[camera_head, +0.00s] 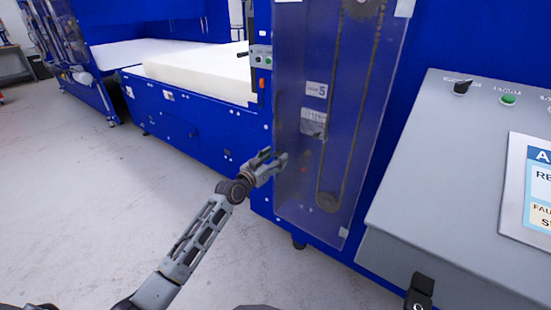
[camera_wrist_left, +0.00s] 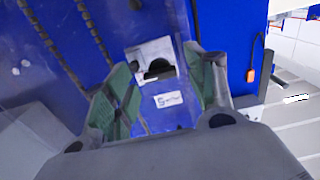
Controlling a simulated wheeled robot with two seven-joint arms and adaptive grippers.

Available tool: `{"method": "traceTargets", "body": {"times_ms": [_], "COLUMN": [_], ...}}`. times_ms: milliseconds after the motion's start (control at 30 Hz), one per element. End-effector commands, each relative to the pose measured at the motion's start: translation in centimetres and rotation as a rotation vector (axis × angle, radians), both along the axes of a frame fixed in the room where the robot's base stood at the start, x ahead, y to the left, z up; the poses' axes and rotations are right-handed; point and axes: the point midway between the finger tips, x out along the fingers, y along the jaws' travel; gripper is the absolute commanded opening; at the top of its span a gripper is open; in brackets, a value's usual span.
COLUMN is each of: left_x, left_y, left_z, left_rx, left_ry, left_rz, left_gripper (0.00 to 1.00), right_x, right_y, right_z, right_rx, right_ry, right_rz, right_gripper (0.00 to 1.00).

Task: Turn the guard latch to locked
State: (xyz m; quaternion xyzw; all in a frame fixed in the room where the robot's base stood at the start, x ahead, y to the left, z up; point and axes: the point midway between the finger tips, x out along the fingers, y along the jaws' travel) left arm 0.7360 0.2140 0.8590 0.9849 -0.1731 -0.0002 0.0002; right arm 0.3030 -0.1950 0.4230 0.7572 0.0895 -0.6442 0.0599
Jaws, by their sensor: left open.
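The guard latch (camera_head: 314,121) is a pale metal plate with a dark part on the clear guard panel (camera_head: 291,214), below a small white label (camera_head: 316,89). In the left wrist view the latch (camera_wrist_left: 152,50) shows its dark rounded knob, framed between my fingers. Whether it stands at locked cannot be read. My left gripper (camera_head: 274,160) is open and empty, just below and left of the latch in the head view. In the left wrist view its green-padded fingers (camera_wrist_left: 165,84) are spread and appear apart from the latch. My right gripper is not in view.
A chain drive (camera_head: 327,201) runs behind the clear guard. A grey control console (camera_head: 437,175) with knobs and a screen stands at the right. A blue machine bed (camera_head: 190,127) carries a pale foam block (camera_head: 193,76). The floor at left is clear.

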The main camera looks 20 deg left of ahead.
Motion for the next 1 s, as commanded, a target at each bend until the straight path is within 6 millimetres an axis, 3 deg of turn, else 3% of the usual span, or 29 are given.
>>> {"method": "traceTargets", "body": {"times_ms": [533,867,1000], "left_x": [0.8,0.8,0.8], "left_y": [-0.3,-0.3,-0.3], "left_z": [0.0,0.0,0.0], "left_rx": [0.0,0.0,-0.001], "left_ry": [0.0,0.0,0.0], "left_rz": [0.0,0.0,0.0], "left_gripper": [0.54,0.12,0.1], "right_x": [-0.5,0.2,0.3], "right_y": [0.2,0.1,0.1], "right_z": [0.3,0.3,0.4], "right_rx": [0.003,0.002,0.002], "right_ry": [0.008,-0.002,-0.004], "right_rz": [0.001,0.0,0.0], "right_gripper": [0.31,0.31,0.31]}}
